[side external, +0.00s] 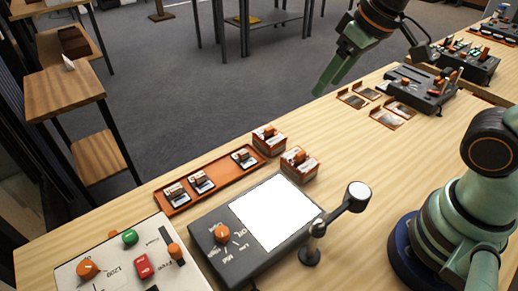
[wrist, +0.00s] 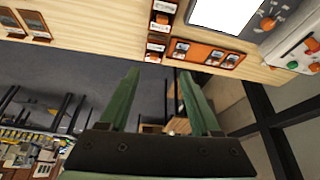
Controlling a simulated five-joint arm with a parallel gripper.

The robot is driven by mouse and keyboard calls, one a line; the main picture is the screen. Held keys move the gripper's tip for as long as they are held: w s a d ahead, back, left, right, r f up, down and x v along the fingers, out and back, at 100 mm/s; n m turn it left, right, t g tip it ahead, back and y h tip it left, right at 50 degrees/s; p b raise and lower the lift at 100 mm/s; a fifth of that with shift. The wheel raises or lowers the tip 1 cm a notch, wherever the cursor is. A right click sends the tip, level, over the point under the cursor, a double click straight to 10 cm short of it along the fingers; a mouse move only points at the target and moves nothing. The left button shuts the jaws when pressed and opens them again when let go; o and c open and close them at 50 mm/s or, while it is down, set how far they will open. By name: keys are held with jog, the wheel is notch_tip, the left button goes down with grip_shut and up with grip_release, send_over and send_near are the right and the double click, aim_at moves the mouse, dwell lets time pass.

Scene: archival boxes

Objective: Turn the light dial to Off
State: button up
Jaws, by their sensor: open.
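The light dial (side external: 221,233) is an orange knob on a dark light box (side external: 205,258) with a bright white panel (side external: 273,212). White lettering surrounds the dial, including what reads as Off; its pointer direction is too small to tell. The dial also shows at the upper right of the wrist view (wrist: 268,23), beside the white panel (wrist: 226,12). My gripper (side external: 324,88) has green fingers and hangs beyond the table's far edge, up and to the right of the dial and well apart from it. In the wrist view my gripper (wrist: 158,74) is open and empty.
A pale control box (side external: 115,263) with coloured knobs stands left of the light box. An orange tray (side external: 212,184) and small orange boxes (side external: 299,162) lie behind it. A jointed stand with a round head (side external: 358,196) rises at its right. Dark devices (side external: 420,90) stand farther right.

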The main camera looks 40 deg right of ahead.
jog(key=w+a+f+n+g, duration=0.1)
jog(key=a+n, duration=0.1)
jog(key=a, duration=0.5)
jog(key=w+a+f+n+g, duration=0.1)
jog(key=a+f+n+g, duration=0.1)
jog(key=a, duration=0.4)
jog(key=n+g, duration=0.2)
jog(key=n, duration=0.2)
send_near(222, 232)
jog(key=shift+h, duration=0.3)
jog(key=f, duration=0.8)
jog(key=shift+a+f, duration=0.25)
jog(key=shift+f, duration=0.05)
grip_shut()
